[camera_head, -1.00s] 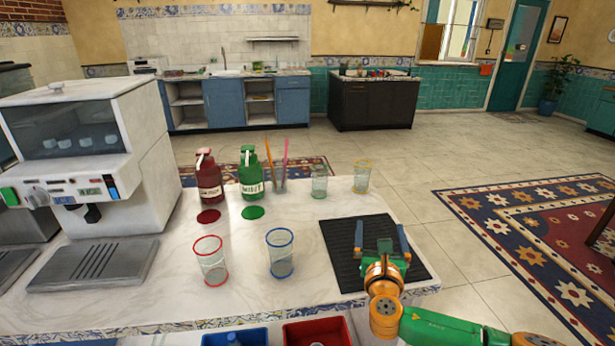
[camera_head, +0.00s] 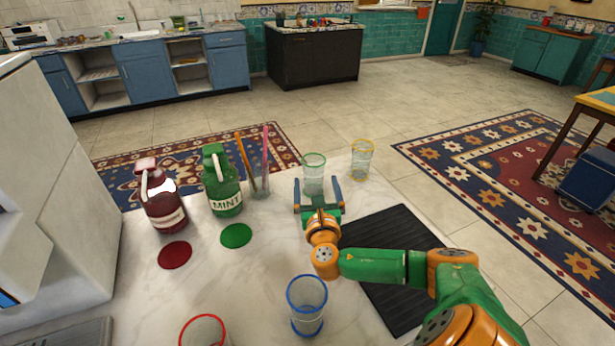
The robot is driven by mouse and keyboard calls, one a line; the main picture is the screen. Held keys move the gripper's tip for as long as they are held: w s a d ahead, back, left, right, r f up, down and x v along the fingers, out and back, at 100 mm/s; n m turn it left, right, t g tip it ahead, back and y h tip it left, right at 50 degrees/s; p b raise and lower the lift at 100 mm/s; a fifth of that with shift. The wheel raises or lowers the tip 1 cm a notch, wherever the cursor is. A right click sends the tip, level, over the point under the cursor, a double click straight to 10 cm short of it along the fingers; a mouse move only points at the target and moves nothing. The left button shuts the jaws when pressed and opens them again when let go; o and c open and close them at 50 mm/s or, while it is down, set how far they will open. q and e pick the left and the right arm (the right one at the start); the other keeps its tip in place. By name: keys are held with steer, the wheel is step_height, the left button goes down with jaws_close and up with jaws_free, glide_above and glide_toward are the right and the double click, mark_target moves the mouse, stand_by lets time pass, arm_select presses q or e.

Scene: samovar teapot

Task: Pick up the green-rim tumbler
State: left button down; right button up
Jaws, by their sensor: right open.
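The green-rim tumbler (camera_head: 313,170) is a clear glass standing upright near the back edge of the marble counter. My right gripper (camera_head: 318,188) is open, its two blue fingers to the left and right of the tumbler's lower part in the head view. The gripper's palm is on the near side and hides the tumbler's base. I cannot tell whether the fingers touch the glass. My left gripper is not in view.
A yellow-rim tumbler (camera_head: 361,160) stands close on the right. A glass with straws (camera_head: 260,186), a green mint bottle (camera_head: 222,186) and a red bottle (camera_head: 162,205) stand left. Blue-rim (camera_head: 307,305) and red-rim (camera_head: 204,331) tumblers are in front. A black mat (camera_head: 398,309) lies under my right arm.

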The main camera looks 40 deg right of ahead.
mark_target(313, 162)
steer(key=f, duration=0.3)
steer(key=shift+d+f+b, duration=0.2)
steer(key=shift+f+b, duration=0.1)
steer(key=shift+b, duration=0.05)
steer(key=b+x, duration=0.1)
steer(key=x, duration=0.5)
steer(key=shift+w+f, duration=0.1)
steer(key=shift+w, duration=0.15)
steer(key=shift+w+d, duration=0.3)
steer(key=shift+w, duration=0.15)
steer(key=c, duration=1.4)
step_height(313, 162, up, 4)
steer(key=shift+f+p, duration=0.1)
steer(key=shift+p, duration=0.35)
steer(key=s+a+r+p, duration=0.2)
steer(key=s+a+r, duration=0.3)
steer(key=a+r, duration=0.4)
steer(key=a, duration=0.4)
steer(key=shift+r, duration=0.25)
